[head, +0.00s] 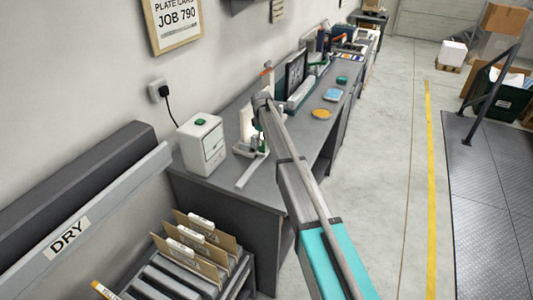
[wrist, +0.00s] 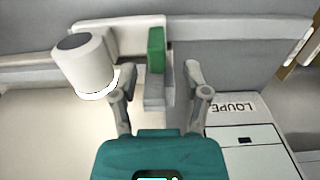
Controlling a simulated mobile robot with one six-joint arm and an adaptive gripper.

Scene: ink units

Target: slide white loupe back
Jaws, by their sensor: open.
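In the wrist view, my gripper (wrist: 153,75) is open, with one finger on each side of a grey block carrying an upright green tab (wrist: 156,48). A clear gap shows beside each finger. The white loupe (wrist: 88,65), a short cylinder with a dark round top, is left of the tab, in front of a pale bar (wrist: 118,38). Whether tab and loupe are joined is not clear. A label reading LOUPE (wrist: 233,106) lies at right. In the head view, my gripper (head: 258,138) is small and partly hidden by my arm at the bench, so its contact is unclear.
A white box with a green button (head: 202,143) stands on the grey bench (head: 215,182), left of my gripper. A rack of card folders (head: 195,250) is in front. A dark screen (head: 296,72), an orange disc (head: 321,114) and other items stand farther back.

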